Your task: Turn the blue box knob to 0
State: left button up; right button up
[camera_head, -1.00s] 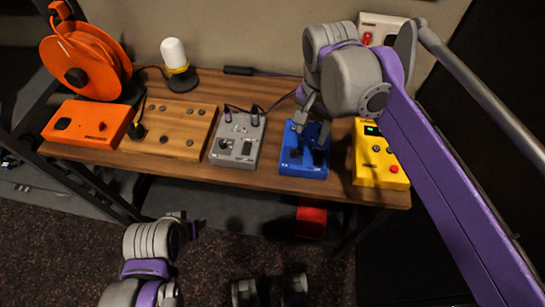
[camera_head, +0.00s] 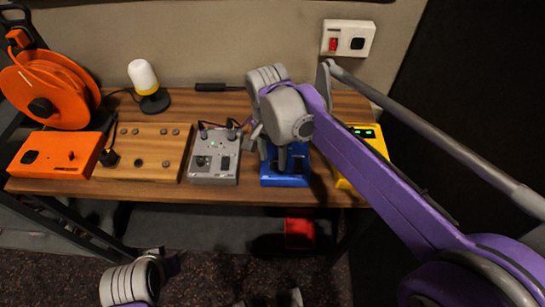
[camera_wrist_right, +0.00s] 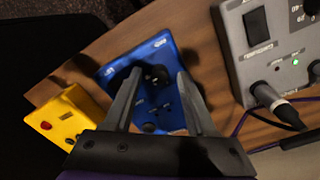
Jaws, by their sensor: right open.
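The blue box (camera_head: 285,180) sits on the wooden desk between the grey box and the yellow box. In the right wrist view the blue box (camera_wrist_right: 163,50) shows a black knob (camera_wrist_right: 157,76) on its top. My right gripper (camera_wrist_right: 155,78) is open above the blue box, its two fingers on either side of the knob; I cannot tell whether they touch it. In the head view my right gripper (camera_head: 282,160) and wrist hide most of the box top and the knob. My left gripper (camera_head: 170,262) is low in front of the desk, its jaws unclear.
The grey box (camera_head: 214,158) with plugged cables stands left of the blue box, and the yellow box (camera_head: 372,139) right. A wooden box (camera_head: 148,140), an orange box (camera_head: 55,154), a cable reel (camera_head: 45,88) and a lamp (camera_head: 146,80) stand farther left.

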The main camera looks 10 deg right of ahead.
jog(key=shift+f, duration=0.2)
grip_shut()
